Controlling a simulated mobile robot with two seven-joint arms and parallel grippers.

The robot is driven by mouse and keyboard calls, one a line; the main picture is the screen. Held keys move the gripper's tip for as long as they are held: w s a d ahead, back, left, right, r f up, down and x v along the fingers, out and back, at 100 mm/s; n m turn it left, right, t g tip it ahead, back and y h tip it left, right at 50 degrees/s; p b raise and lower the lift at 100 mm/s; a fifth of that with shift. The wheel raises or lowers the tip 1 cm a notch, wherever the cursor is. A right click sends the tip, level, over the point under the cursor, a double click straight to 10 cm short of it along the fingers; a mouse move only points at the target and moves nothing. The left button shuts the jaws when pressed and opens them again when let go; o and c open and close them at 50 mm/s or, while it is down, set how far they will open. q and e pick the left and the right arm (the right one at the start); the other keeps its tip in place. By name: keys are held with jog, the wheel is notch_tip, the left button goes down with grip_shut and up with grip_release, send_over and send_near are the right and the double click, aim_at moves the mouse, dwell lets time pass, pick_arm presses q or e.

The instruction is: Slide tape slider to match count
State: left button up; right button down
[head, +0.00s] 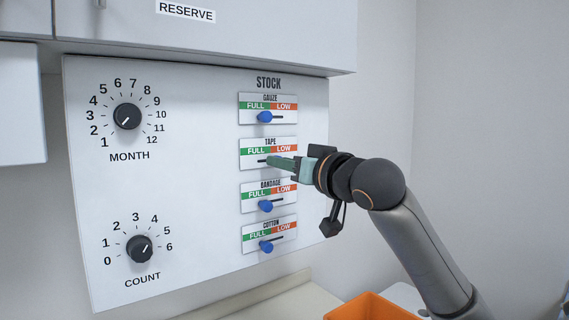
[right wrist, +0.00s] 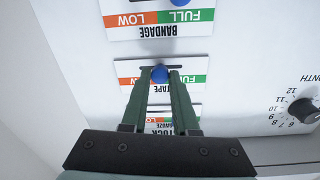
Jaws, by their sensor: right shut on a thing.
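The tape slider panel (head: 246,153) is on the white wall board, with a green FULL band on the left and an orange LOW band on the right. My right gripper (head: 270,162) reaches it from the right and covers its knob in the head view. In the right wrist view, which is upside down, the blue tape knob (right wrist: 160,74) sits between the fingertips, near the middle of its slot. The gripper is shut on it. The count dial (head: 139,249) at lower left has its white mark pointing up and right, roughly toward 5. My left gripper is out of view.
The gauze knob (head: 264,117) is above; the bandage knob (head: 265,206) and cotton knob (head: 266,246) are close below. The month dial (head: 127,116) is at upper left. An orange bin (head: 368,307) stands below my right arm. A cabinet (head: 230,35) overhangs the board.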

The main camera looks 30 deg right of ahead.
aim_at(257, 162)
jog(key=shift+s+a+p, duration=0.15)
jog(key=shift+a+p, duration=0.35)
jog(key=shift+a, duration=1)
jog(key=shift+d+f, duration=0.1)
jog(key=c, duration=0.7)
grip_release()
jog(key=shift+s, duration=0.1)
jog(key=shift+s, duration=0.25)
jog(key=s, duration=0.4)
jog(key=s+b, duration=0.1)
jog(key=s, duration=0.3)
jog(key=s+d+b, duration=0.1)
jog(key=s, duration=0.2)
jog(key=shift+s, duration=0.4)
